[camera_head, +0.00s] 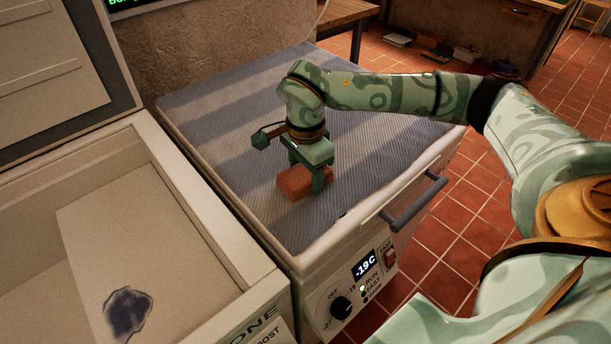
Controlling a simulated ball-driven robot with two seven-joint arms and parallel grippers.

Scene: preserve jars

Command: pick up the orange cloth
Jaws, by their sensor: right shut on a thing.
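The orange cloth (295,184) is a small folded block lying on the striped grey-blue mat (240,120) on top of the closed white chest unit. My right gripper (304,182) points down over it, with its fingers on either side of the cloth, and is shut on it. The cloth appears to be at the mat's surface; I cannot tell whether it is lifted clear. Part of the cloth is hidden behind the gripper's near finger. My left gripper is not in view.
An open chest (220,290) with a dark patch inside stands at left, its raised lid (50,70) behind. The closed unit has a handle (413,203) and a control panel (350,290) reading -19C. The mat around the cloth is clear. Several items lie on the tiled floor.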

